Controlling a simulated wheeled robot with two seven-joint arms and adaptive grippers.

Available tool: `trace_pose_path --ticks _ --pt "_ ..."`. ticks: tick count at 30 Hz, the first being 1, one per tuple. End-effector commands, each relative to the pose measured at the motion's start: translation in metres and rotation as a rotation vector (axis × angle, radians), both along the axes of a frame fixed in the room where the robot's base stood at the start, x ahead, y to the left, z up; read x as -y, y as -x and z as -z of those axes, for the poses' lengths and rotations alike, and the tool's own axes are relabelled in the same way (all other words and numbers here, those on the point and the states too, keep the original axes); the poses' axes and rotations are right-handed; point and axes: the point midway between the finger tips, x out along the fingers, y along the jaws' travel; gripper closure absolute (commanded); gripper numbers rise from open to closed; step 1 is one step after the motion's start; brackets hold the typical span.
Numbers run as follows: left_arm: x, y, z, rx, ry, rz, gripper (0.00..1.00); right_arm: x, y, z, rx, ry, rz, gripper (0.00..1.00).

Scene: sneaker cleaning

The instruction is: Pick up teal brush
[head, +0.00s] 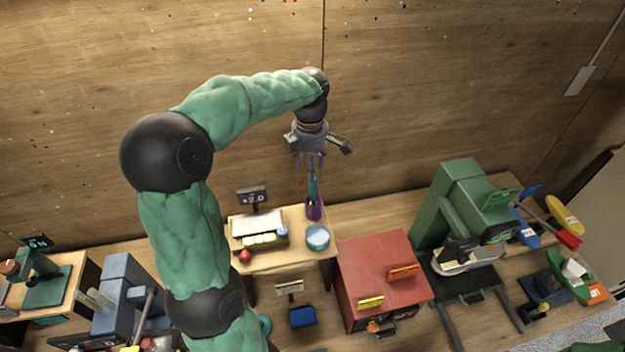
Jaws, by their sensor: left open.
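The teal brush (313,188) stands upright in a purple holder (314,211) at the back right of the small raised wooden stand (285,262). Only its narrow teal upper part shows; its lower end is hidden in the holder. My left gripper (314,161) is open and empty, pointing down, just above the top of the brush. From this angle I cannot tell how wide the gap between fingers and brush is. My right gripper is not in view.
A red box (383,270) and a green machine (450,205) stand to the right. The wooden wall (420,80) rises behind.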

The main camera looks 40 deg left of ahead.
Motion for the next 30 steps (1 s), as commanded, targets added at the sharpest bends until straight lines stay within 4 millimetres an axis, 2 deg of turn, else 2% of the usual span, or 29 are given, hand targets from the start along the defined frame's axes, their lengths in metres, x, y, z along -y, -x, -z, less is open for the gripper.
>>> trace_pose_path --ticks 2,12,19,27,30 --pt "0.000 0.000 0.004 -0.001 0.001 0.000 0.50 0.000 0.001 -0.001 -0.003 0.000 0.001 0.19" --pt "0.000 0.000 0.049 -0.001 0.001 0.001 0.50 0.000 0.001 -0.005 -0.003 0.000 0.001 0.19" --pt "0.002 -0.002 0.063 -0.002 0.001 0.002 0.50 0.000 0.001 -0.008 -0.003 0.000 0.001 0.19" --pt "0.005 -0.005 0.099 -0.002 0.001 0.001 0.50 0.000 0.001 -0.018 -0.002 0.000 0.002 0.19" --pt "0.006 -0.005 0.105 -0.001 0.001 0.001 0.50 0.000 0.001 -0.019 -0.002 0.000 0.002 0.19"
